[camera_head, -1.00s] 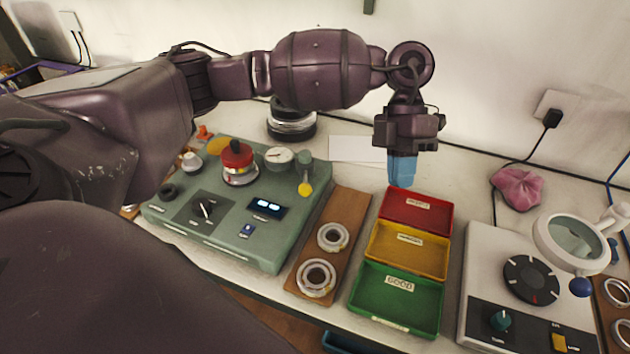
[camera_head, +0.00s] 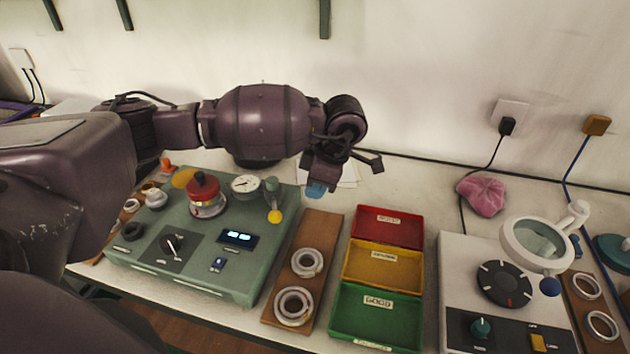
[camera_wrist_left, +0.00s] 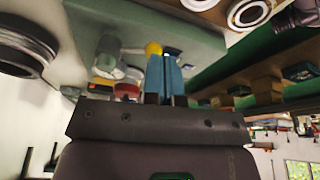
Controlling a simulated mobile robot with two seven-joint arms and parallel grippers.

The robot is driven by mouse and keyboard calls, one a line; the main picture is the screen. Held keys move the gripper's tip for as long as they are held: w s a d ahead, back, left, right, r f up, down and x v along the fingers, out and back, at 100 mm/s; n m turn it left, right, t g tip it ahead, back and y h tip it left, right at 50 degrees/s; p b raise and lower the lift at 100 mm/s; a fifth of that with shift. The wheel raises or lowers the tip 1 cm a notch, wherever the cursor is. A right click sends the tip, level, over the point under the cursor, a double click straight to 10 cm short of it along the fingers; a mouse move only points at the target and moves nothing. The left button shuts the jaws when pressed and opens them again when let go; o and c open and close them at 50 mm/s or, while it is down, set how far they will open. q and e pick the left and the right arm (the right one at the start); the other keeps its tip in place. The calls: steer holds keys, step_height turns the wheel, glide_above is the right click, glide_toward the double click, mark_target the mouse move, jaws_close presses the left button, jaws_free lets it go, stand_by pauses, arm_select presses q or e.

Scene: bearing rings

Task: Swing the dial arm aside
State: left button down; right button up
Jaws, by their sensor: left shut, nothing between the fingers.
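The green tester box (camera_head: 215,265) stands at the left of the bench. On it are a white-faced dial (camera_head: 245,185), a grey-green post (camera_head: 271,188) and a yellow knob (camera_head: 275,216) at its front. A red-topped part (camera_head: 203,190) stands beside the dial. My left gripper (camera_head: 316,190) is shut and empty, its blue fingertips just right of the yellow knob and post. In the left wrist view the blue fingers (camera_wrist_left: 164,75) are together, with the yellow knob (camera_wrist_left: 153,48) close by their tips. I cannot tell whether they touch. My right gripper is not in view.
A wooden board (camera_head: 320,235) with two bearing rings lies right of the box. Red, yellow and green bins (camera_head: 421,300) stand beyond it. A grey device (camera_head: 450,260) with a magnifier (camera_head: 537,243) is at the right. Several rings lie at the far right.

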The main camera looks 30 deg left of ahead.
arm_select(q)
steer(key=s+a+f, duration=0.2)
steer(key=a+f, duration=0.3)
steer(key=f, duration=0.1)
steer(key=shift+s+a+f, duration=0.15)
steer(key=shift+s+f, duration=0.05)
steer(key=shift+f, duration=0.1)
stand_by(0.3)
